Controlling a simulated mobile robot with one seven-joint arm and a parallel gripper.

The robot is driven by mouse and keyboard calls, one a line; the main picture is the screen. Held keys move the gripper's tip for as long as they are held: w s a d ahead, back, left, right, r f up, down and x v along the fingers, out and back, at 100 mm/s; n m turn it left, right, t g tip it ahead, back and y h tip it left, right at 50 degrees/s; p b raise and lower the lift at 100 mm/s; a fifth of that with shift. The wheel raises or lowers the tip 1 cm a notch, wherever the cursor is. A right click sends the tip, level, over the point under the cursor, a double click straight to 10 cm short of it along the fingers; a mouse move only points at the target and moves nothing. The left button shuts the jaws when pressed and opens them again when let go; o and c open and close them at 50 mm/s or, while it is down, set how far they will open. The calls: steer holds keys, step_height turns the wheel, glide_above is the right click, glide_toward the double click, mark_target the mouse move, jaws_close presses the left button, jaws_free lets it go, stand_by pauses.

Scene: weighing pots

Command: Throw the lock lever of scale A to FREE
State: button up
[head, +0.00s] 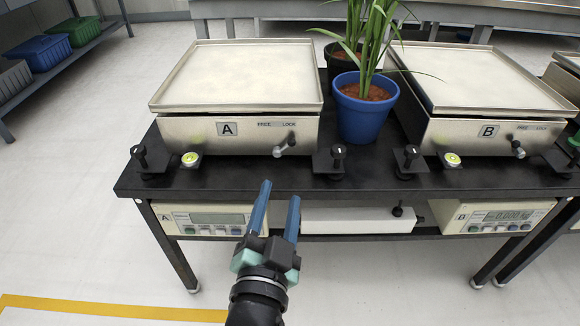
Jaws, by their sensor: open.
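Scale A (190,134) is a metal platform scale with a bare pan, at the left of the black table. Its front carries an "A" label and a plate (277,124) marked FREE at left and LOCK at right. The lock lever (285,144) is a small metal lever with a light knob, under that plate. Its knob hangs down to the left from a pivot on the LOCK side; I cannot tell which setting it is in. My gripper (278,190) is open and empty, with two blue fingers in front of the table's front edge, below and apart from the lever.
A blue pot (362,117) with a green plant stands right of scale A, with a darker pot behind it. Scale B (470,133) is at right. Black knobbed feet (338,158) flank the lever area. Display units (212,219) sit under the tabletop.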

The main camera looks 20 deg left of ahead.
mark_target(291, 146)
steer(key=w+b, duration=0.1)
steer(key=w, duration=0.3)
steer(key=w+a+b, duration=0.1)
steer(key=w+b, duration=0.1)
steer(key=w, duration=0.2)
steer(key=w+a+b, duration=0.1)
steer(key=w, duration=0.3)
steer(key=shift+w, duration=0.4)
jaws_close()
